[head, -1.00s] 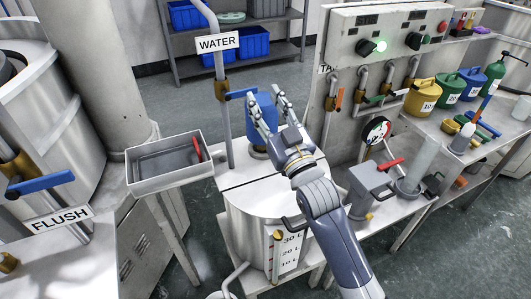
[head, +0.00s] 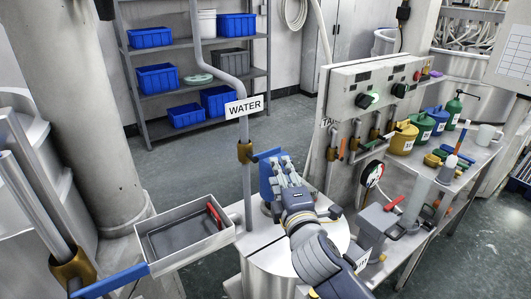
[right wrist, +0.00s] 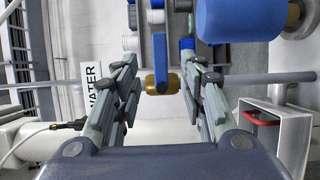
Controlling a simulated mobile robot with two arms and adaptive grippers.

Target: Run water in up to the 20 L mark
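The WATER sign (head: 244,106) hangs on a grey upright pipe. Below it is a brass valve (head: 245,152) with a blue lever (head: 266,155) sticking out to the right. My right gripper (head: 284,164) is beside the lever, fingers spread. In the right wrist view the brass valve (right wrist: 163,83) and blue lever (right wrist: 160,58) show between the open fingers; I see no clear contact. A blue cylindrical part (head: 266,183) is below the lever. The round pale tank (head: 270,262) stands beneath, its white scale plate (head: 362,261) mostly hidden by my arm. The water level cannot be seen. My left gripper is out of view.
A grey tray (head: 160,262) with a red-handled item stands left of the tank. A control panel (head: 365,88) with a lit green knob is at right, above smaller valves. A bench behind holds yellow, green and blue cans (head: 402,140). Another blue lever (head: 112,281) is at lower left.

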